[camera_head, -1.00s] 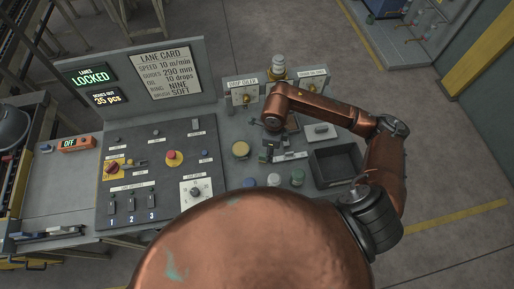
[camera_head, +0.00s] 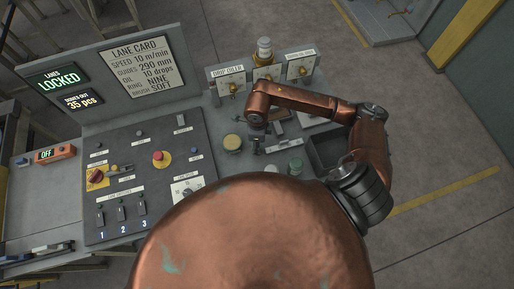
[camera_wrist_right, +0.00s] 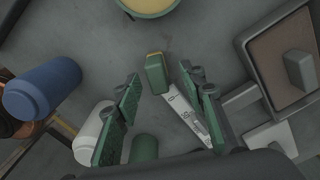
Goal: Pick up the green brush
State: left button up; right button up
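A small green block with a yellow end, which looks like the green brush (camera_wrist_right: 155,75), stands on the grey bench top in the right wrist view. My right gripper (camera_wrist_right: 161,84) has its two green-padded fingers spread apart, one on each side of the brush, with visible gaps. I cannot tell how high the fingertips are above the bench. In the head view my right gripper (camera_head: 257,144) points down at the bench beside a yellow-lidded jar (camera_head: 232,143); the brush is not clear there. My left gripper is not in view.
Blue (camera_wrist_right: 42,88), white (camera_wrist_right: 92,130) and green (camera_wrist_right: 145,148) jars stand close to the fingers. A dark bin (camera_head: 326,150) is at right. A control panel (camera_head: 130,180) fills the left of the bench.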

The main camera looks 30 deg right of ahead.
jog(key=shift+s+a+f+p, duration=0.1)
jog(key=shift+f+p, duration=0.2)
jog(key=shift+f, duration=1.55)
jog(key=shift+c, duration=0.5)
grip_shut()
